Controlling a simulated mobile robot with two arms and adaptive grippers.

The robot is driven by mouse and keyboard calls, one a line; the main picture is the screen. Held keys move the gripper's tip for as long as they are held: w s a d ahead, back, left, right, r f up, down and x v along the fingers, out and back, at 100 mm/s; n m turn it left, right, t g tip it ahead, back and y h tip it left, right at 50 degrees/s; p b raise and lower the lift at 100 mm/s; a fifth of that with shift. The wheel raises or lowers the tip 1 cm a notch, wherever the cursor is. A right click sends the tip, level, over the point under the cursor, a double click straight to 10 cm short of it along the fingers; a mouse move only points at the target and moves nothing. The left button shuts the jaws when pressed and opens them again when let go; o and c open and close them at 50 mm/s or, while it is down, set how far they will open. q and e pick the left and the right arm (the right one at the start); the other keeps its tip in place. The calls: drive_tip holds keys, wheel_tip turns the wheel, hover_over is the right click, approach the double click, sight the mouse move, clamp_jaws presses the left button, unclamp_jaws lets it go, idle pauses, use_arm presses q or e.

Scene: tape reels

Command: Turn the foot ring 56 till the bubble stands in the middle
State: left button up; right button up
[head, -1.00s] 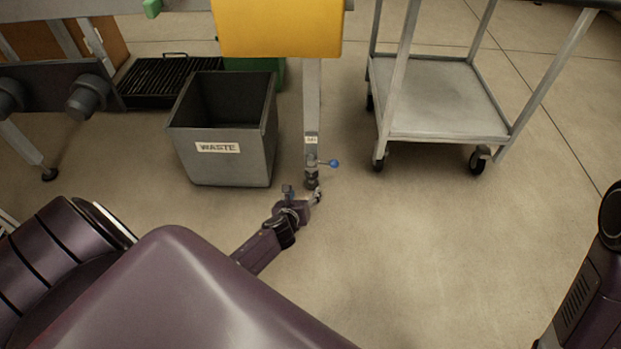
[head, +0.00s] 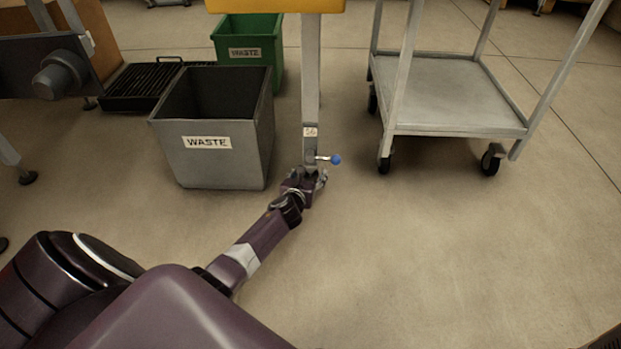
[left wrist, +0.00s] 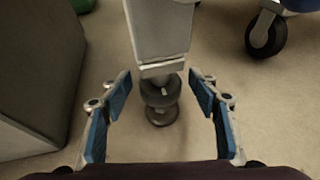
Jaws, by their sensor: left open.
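The grey leg (head: 311,85) carries a small tag reading 56 (head: 310,132) and comes down to the floor. In the left wrist view the dark foot ring (left wrist: 160,91) sits under the leg (left wrist: 160,30), with a round foot (left wrist: 162,117) below it. My left gripper (head: 312,178) is at the bottom of the leg and hides most of the ring in the head view. In the left wrist view its blue-padded fingers (left wrist: 160,84) are open on either side of the ring, with gaps on both sides. No bubble is in view. My right gripper is not in view.
A grey waste bin (head: 213,165) stands close on the left, a green one (head: 265,72) behind. A wheeled cart (head: 455,131) stands right. The floor in front is clear.

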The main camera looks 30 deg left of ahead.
use_arm(q)
drive_tip(key=shift+w+a+f, duration=0.15)
drive_tip(key=shift+w+f, duration=0.05)
drive_tip(key=shift+w, duration=0.2)
drive_tip(key=shift+c, duration=0.2)
drive_tip(key=c, duration=1.1)
drive_tip(key=shift+f+n+g+y+b, duration=0.15)
drive_tip(key=shift+n+g+y+b, duration=0.15)
drive_tip(key=shift+n+y+b, duration=0.4)
drive_tip(key=shift+c, duration=0.2)
drive_tip(key=shift+n+g+y+b, duration=0.35)
drive_tip(key=shift+n+g+y, duration=0.15)
drive_tip(key=shift+n+y, duration=0.3)
drive_tip(key=shift+n+g+y, duration=0.7)
drive_tip(key=shift+n+y, duration=0.2)
drive_tip(key=o, duration=1.2)
